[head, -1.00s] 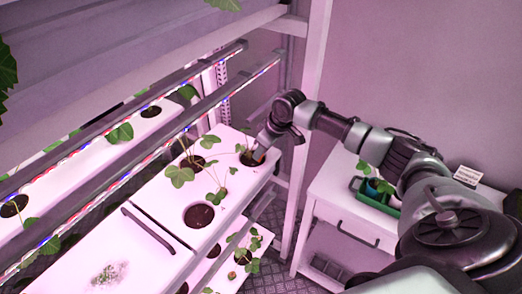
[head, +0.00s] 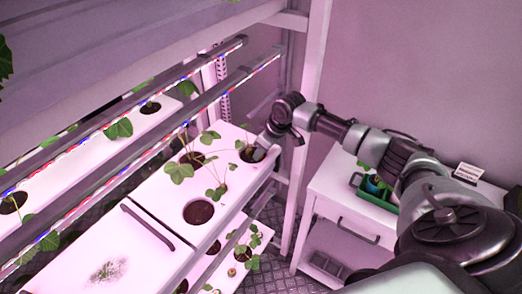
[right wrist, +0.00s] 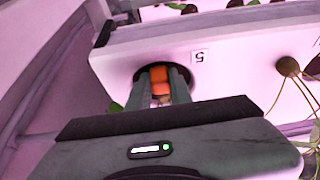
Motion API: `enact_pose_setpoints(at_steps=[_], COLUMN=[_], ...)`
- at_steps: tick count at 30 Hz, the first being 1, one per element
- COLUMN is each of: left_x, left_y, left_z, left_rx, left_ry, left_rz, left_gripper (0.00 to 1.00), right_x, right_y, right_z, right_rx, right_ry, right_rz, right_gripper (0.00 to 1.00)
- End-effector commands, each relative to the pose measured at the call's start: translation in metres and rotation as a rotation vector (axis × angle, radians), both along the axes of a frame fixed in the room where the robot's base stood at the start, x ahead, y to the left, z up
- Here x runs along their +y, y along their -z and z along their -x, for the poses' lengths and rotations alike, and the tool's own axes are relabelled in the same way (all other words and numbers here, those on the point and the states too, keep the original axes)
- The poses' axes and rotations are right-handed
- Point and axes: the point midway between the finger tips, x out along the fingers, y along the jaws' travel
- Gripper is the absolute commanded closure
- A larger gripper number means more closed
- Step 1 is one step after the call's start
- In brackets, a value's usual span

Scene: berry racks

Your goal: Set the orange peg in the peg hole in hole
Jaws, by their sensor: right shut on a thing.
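My right gripper (right wrist: 163,88) is shut on the orange peg (right wrist: 160,80), which shows between its two fingers in the right wrist view. The fingertips and peg are at a round dark hole (right wrist: 186,82) in the white rack panel, beside a label reading 5. How deep the peg sits in the hole is hidden by the fingers. In the head view, my right gripper (head: 262,150) reaches down to the hole at the far right end of the panel (head: 160,205); the peg cannot be made out there. My left gripper is not in view.
Leafy plants (head: 180,172) grow from holes close to the left of the gripper. An empty-looking dark hole (head: 198,212) lies nearer. Light bars (head: 190,120) cross above the rack. A white side table (head: 335,195) holds a green tray (head: 378,195).

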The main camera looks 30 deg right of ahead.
Motion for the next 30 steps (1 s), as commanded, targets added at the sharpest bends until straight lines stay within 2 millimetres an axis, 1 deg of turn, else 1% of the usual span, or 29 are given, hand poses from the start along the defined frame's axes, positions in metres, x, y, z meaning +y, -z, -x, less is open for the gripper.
enact_pose_setpoints(at_steps=[6,7,8,9,16,17,18,19,30], left_x=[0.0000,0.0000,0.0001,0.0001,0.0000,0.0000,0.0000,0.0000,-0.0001], left_y=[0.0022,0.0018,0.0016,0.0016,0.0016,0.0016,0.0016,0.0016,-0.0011], left_z=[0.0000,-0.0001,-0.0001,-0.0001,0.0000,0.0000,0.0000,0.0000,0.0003], left_rx=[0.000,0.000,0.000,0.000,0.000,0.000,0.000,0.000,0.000], left_ry=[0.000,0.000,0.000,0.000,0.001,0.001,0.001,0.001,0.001], left_rz=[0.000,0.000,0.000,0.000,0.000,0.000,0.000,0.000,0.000], left_gripper=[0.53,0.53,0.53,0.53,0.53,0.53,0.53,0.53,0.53], right_x=[0.0001,0.0001,0.0001,0.0001,0.0001,0.0001,0.0001,0.0000,0.0000], right_y=[0.0064,0.0060,0.0057,0.0057,0.0057,0.0057,0.0057,0.0056,0.0028], right_z=[0.0002,0.0001,0.0002,0.0002,0.0002,0.0002,0.0002,0.0002,0.0000], right_rx=[0.001,0.000,0.000,0.001,0.001,0.001,0.001,0.001,0.000], right_ry=[0.000,0.000,0.000,0.000,0.000,0.000,0.000,0.000,0.000], right_rz=[0.000,0.000,0.000,0.000,0.000,0.000,0.000,0.000,0.000], right_gripper=[1.00,0.74,0.66,0.55,0.54,0.51,0.40,0.36,0.36])
